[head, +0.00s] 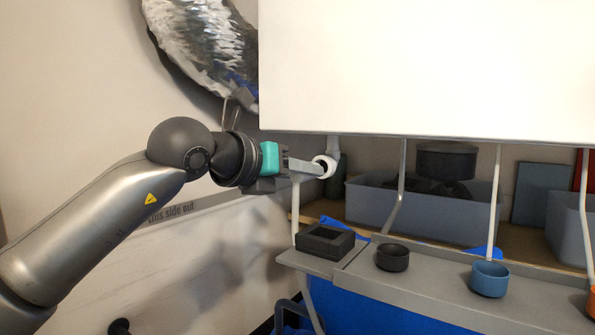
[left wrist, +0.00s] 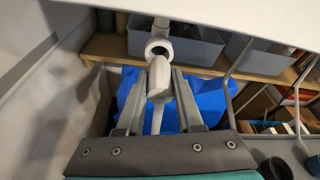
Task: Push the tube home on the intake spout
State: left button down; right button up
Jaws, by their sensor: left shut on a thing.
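The intake spout is a short white pipe (head: 333,145) under the large white cabinet, with a round collar (head: 324,166) at its lower end. In the left wrist view the spout (left wrist: 159,47) shows a dark round opening facing my gripper. My left gripper (head: 303,168) is shut on the pale tube (left wrist: 159,78), close in front of the collar. The tube's end overlaps the lower part of the opening in the left wrist view; I cannot tell whether it is inside or just in front. A thin pale length hangs below the gripper. My right gripper is not in view.
The white cabinet (head: 430,65) overhangs just above the gripper. Several pale legs stand below it. A grey shelf holds a black square tray (head: 325,241), a black cup (head: 392,257) and a blue cup (head: 490,279). Grey bins (head: 410,212) stand behind; a wall is left.

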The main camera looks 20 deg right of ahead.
pick_arm(q)
jog(key=shift+b, duration=0.6)
dwell(0.9)
jog(key=shift+w+d+p, duration=0.75)
jog(key=shift+w+d, duration=0.1)
jog(key=shift+d, duration=0.3)
jog(key=shift+c, duration=2.4)
grip_release()
jog(key=shift+a, duration=0.1)
jog(key=b+v, duration=0.2)
jog(key=shift+s+a, duration=0.15)
jog(key=shift+a, duration=0.1)
jog(key=shift+b+v, duration=1.5)
jog(key=shift+v, duration=1.15)
